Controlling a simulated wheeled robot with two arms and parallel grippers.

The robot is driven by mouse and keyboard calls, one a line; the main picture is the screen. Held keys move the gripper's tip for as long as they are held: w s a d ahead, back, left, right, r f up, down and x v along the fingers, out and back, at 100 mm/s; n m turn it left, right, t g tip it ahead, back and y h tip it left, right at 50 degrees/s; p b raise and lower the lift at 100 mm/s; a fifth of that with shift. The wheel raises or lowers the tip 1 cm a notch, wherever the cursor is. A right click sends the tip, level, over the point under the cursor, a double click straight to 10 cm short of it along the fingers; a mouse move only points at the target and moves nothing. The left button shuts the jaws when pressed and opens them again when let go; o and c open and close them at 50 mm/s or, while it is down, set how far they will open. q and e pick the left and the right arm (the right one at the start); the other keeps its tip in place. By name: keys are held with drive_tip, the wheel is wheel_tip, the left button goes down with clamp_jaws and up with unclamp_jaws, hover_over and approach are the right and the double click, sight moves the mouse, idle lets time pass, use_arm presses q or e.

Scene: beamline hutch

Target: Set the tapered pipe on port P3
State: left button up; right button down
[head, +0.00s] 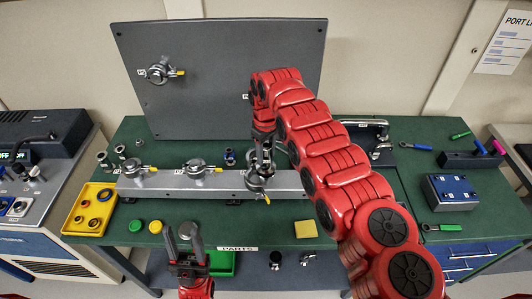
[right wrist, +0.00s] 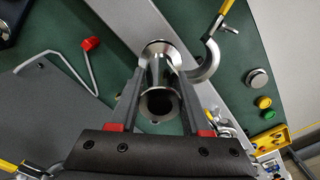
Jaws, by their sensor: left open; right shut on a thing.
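My right gripper (head: 263,140) is shut on the tapered pipe, a shiny metal piece with a dark open bore. In the right wrist view the pipe (right wrist: 158,70) sits between the fingers of my right gripper (right wrist: 158,95). It is over the rightmost port (head: 257,184) on the grey beam; whether it touches the port I cannot tell. An open curved clamp (right wrist: 208,62) with a yellow lever lies beside the pipe's far end. My left gripper (head: 187,250) is open at the front edge of the bench, with a grey round object behind it.
Two clamped ports (head: 135,169) (head: 197,168) sit further left on the beam (head: 225,182). A grey panel (head: 225,90) stands behind. A yellow tray (head: 72,224) of rings is at left. A yellow cap (head: 155,227) and a green cap (head: 135,226) lie in front.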

sight(265, 145)
drive_tip(key=shift+f+b, duration=0.15)
drive_tip(key=shift+b, duration=0.3)
idle(0.8)
idle(0.5)
drive_tip(key=shift+c, duration=1.4)
unclamp_jaws()
drive_tip(key=shift+r, duration=0.3)
wheel_tip(265, 145, up, 5)
drive_tip(key=b, duration=0.3)
drive_tip(key=shift+a, duration=0.15)
wheel_tip(265, 145, up, 12)
drive_tip(key=p, duration=1)
drive_tip(key=shift+p, duration=0.3)
drive_tip(key=shift+s+f, duration=0.1)
drive_tip(key=shift+f, duration=0.1)
